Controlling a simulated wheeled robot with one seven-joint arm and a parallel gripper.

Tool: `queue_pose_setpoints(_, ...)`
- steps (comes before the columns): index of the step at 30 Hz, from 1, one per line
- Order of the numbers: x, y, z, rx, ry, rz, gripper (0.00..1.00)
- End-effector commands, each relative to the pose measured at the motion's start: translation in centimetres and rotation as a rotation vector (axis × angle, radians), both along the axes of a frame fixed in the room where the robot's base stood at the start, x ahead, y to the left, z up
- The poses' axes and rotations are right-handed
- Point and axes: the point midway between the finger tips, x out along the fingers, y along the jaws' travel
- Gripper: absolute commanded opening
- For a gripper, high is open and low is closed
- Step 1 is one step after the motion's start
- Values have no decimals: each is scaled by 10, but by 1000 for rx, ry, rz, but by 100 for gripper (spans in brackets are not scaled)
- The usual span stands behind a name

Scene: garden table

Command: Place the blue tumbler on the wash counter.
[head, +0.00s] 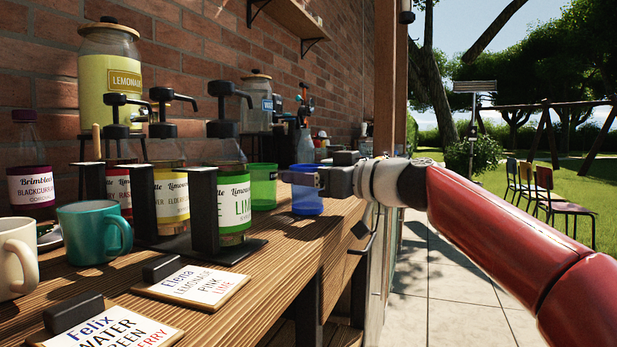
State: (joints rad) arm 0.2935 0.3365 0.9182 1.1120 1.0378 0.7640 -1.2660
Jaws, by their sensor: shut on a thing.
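The blue tumbler (307,200) is at the right edge of the wooden counter in the head view, upright. My gripper (300,178) reaches in from the right and is shut on it near its rim. My gripper hides part of the tumbler's upper side. I cannot tell whether the tumbler's base touches the wood or hangs just above it. I cannot make out which surface is the wash counter.
A green tumbler (262,187) stands just left of the blue one. Pump bottles in a black rack (205,200), a teal mug (95,230), a cream mug (17,258) and order cards (195,284) fill the near counter. A brick wall (200,50) stands behind.

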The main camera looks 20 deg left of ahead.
Motion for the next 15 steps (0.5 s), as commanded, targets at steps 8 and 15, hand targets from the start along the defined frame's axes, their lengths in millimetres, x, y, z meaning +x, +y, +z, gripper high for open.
queue_pose_setpoints(8, 0, 0, -1, 0, 1, 0, 79)
queue_pose_setpoints(15, 0, 0, 0, -1, 1, 0, 79)
